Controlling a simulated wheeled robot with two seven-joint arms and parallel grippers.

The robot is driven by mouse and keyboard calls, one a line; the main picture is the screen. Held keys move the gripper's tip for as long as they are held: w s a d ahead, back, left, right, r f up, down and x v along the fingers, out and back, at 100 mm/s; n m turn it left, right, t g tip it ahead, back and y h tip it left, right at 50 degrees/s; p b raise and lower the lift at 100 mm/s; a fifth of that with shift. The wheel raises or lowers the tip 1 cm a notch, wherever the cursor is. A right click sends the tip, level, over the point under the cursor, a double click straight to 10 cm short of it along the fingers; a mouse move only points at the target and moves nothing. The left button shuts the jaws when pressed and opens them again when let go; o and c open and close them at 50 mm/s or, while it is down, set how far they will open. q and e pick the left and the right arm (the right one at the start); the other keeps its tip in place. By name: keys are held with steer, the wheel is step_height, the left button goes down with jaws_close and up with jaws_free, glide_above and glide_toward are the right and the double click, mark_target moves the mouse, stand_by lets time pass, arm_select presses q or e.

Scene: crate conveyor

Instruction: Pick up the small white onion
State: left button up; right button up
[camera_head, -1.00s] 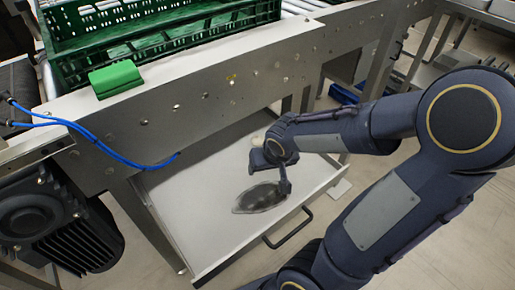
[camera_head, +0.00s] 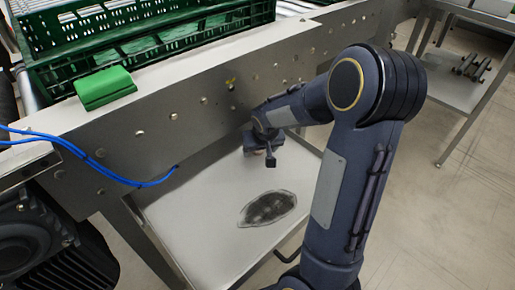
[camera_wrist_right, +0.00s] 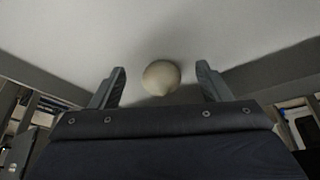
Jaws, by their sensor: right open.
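The small white onion (camera_wrist_right: 161,78) lies on the pale drawer floor in the right wrist view. It shows between and slightly beyond the two fingertips of my right gripper (camera_wrist_right: 161,88), with a gap on each side. In the head view the right gripper (camera_head: 262,158) is low over the far part of the open drawer, and it hides most of the onion there. The right gripper is open and empty. My left gripper is not in view.
The open drawer (camera_head: 200,225) holds a dark oval item (camera_head: 267,208) nearer its front. The metal conveyor frame (camera_head: 190,110) rises just behind the drawer. A green crate (camera_head: 150,40) and a green block (camera_head: 105,87) sit above it. A blue cable (camera_head: 120,178) hangs at the left.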

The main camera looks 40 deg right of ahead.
steer(key=shift+w+d+f, duration=0.15)
steer(key=shift+w+d, duration=0.1)
steer(key=shift+w, duration=0.3)
steer(key=shift+w+d+f, duration=0.15)
steer(key=shift+w+d, duration=0.1)
steer(key=shift+w, duration=0.3)
steer(key=shift+w+f+b, duration=0.1)
steer(key=shift+f+b, duration=0.2)
steer(key=shift+c, duration=0.2)
steer(key=c, duration=1.1)
steer(key=shift+o, duration=0.2)
steer(key=shift+r, duration=0.2)
